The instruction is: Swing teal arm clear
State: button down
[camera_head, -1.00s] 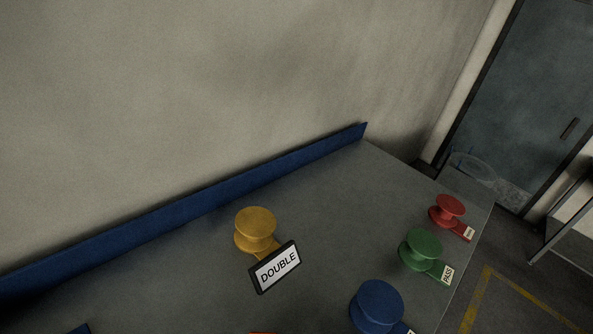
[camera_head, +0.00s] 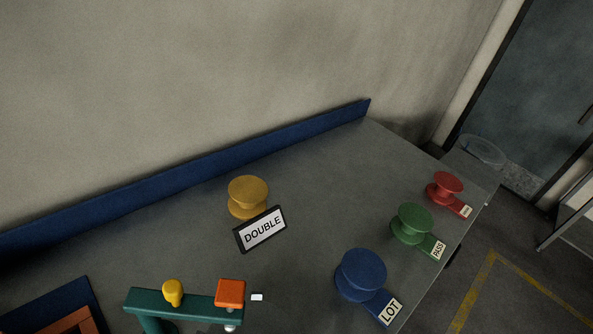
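The teal arm (camera_head: 200,307) is a bar on a teal post at the bottom left of the view. A yellow knob (camera_head: 173,290) stands on it, and an orange block (camera_head: 230,292) sits at its right end with a small metal tip below. A small white tag (camera_head: 257,297) is just right of the block. The lower part of the post is cut off by the frame edge. My gripper does not show in this view.
A yellow spool (camera_head: 248,196) stands behind a DOUBLE sign (camera_head: 262,229). Blue (camera_head: 361,273), green (camera_head: 411,222) and red (camera_head: 445,187) spools line the table's right side. A blue tray with orange inside (camera_head: 60,305) is bottom left. A blue rail (camera_head: 200,172) runs along the wall.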

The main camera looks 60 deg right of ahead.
aim_at(184, 299)
jog(key=k, duration=1.15)
jog(key=z, duration=0.75)
jog(key=i, duration=1)
jog(key=u, duration=0.05)
